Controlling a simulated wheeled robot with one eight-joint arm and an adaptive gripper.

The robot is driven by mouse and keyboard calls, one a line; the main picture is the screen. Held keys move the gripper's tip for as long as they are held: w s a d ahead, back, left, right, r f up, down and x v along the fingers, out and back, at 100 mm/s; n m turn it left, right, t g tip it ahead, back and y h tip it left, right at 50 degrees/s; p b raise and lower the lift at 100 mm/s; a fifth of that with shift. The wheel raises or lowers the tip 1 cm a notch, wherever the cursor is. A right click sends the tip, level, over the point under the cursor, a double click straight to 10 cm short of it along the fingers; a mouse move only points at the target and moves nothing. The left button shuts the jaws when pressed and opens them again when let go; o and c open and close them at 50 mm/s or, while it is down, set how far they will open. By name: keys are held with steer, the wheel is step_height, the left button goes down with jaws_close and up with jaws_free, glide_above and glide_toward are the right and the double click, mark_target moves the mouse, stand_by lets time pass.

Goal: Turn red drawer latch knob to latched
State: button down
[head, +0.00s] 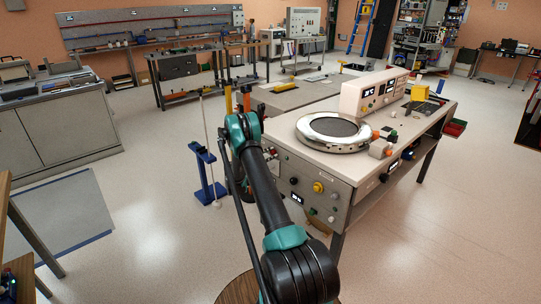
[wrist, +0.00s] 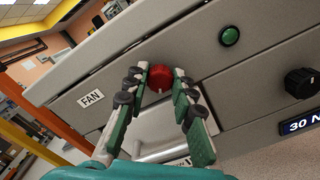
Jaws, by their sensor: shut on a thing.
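The red knob (wrist: 160,77) sits on the grey front panel (wrist: 235,85) of the bench in the wrist view. It is round with a small pale mark near its lower edge. My gripper (wrist: 162,82) has its two green-padded fingers on either side of the knob, shut on it at the fingertips. A pale plate and a bar-like handle (wrist: 158,152) show below, partly hidden by the fingers. In the head view my arm reaches to the left end of the bench (head: 320,170), and the knob and fingertips are hidden.
A "FAN" label (wrist: 90,98) is left of the knob. A green button (wrist: 229,37) and a black knob (wrist: 301,83) are to its right. A large metal ring (head: 334,132) lies on the bench top. A blue stand (head: 208,175) is left of my arm.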

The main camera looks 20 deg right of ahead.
steer(key=m, duration=0.6)
steer(key=shift+f, duration=0.1)
steer(key=m, duration=0.6)
steer(key=shift+m, duration=0.3)
stand_by(0.3)
steer(key=c, duration=1.3)
jaws_free()
steer(key=shift+o, duration=0.2)
steer(key=shift+a, duration=0.1)
steer(key=v, duration=1.2)
